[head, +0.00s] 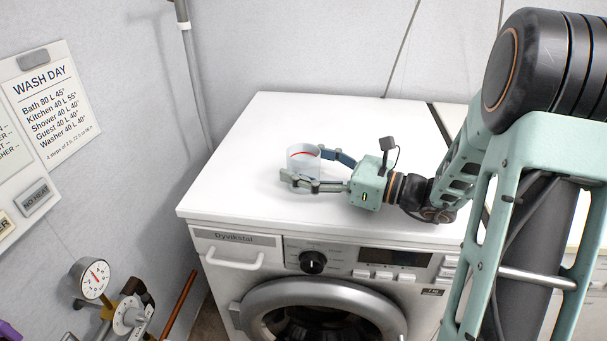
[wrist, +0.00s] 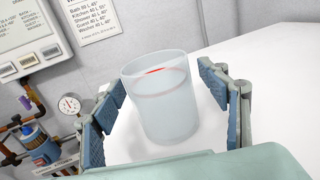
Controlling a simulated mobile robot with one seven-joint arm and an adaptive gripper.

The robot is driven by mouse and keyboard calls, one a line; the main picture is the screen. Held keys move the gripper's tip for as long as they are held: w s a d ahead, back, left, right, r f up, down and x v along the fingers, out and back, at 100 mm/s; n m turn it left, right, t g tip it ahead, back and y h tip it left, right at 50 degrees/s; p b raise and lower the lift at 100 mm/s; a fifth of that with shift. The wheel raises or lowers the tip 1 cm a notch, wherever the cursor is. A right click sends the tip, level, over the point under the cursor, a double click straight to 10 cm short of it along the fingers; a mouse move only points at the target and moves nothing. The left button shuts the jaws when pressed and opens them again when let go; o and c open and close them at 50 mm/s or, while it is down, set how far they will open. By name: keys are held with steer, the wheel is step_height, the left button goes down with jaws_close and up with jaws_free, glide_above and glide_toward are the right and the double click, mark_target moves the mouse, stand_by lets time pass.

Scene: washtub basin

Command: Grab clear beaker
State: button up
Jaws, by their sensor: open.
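The clear beaker (head: 303,158) stands upright on the white top of the washing machine (head: 250,120). It has a red mark near its rim. My gripper (head: 308,170) reaches in from the right at low height, its fingers on either side of the beaker. In the wrist view the beaker (wrist: 162,100) stands between the two blue finger pads of my gripper (wrist: 160,105). The gripper is open, with a gap showing between the left pad and the beaker.
The washer top around the beaker is bare. A grey wall rises behind and to the left, with a WASH DAY sign (head: 50,90). A pressure gauge (head: 93,278) and pipes stand at the lower left. A vertical pipe (head: 195,80) runs along the wall corner.

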steer(key=c, duration=1.3)
steer(key=shift+o, duration=0.2)
steer(key=shift+r, duration=0.15)
